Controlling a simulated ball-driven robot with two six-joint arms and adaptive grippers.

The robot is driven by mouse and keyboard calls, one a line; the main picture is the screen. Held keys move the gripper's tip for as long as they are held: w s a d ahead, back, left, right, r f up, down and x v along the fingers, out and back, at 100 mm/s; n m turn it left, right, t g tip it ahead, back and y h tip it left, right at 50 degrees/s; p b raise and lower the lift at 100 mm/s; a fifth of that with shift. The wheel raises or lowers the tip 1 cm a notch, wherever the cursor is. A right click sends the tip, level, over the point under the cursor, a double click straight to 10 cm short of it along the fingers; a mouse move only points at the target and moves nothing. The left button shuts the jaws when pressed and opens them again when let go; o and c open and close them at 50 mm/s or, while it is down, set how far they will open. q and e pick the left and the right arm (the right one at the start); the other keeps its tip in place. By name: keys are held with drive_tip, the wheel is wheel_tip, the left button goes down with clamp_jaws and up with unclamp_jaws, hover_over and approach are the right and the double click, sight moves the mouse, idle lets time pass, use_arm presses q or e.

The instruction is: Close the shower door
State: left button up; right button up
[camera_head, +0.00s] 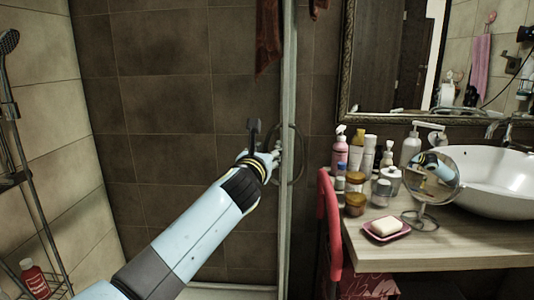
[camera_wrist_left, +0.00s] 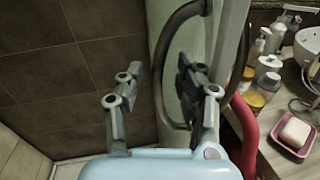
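The shower door (camera_head: 287,90) is a pale-edged panel seen nearly edge-on in the head view; it also shows in the wrist view (camera_wrist_left: 234,30). Its dark curved handle (camera_head: 299,150) bows out from the door. My left gripper (camera_head: 265,142) is at the handle. In the left wrist view the fingers (camera_wrist_left: 158,68) are spread apart, and the handle's bar (camera_wrist_left: 159,75) shows between them. The right-hand finger appears inside the handle loop; I cannot tell whether it touches. My right gripper is out of view.
A wooden counter (camera_head: 440,244) with bottles, jars, a soap dish (camera_head: 386,230) and a round mirror (camera_head: 433,180) stands right of the door. A red chair-like frame (camera_head: 329,225) is in front of it. A shower hose and a caddy with a red bottle (camera_head: 34,279) are at left.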

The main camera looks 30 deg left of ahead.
use_arm(q)
drive_tip(key=shift+r, duration=0.1)
drive_tip(key=shift+w+a, duration=0.15)
clamp_jaws()
drive_tip(key=shift+f, duration=0.2)
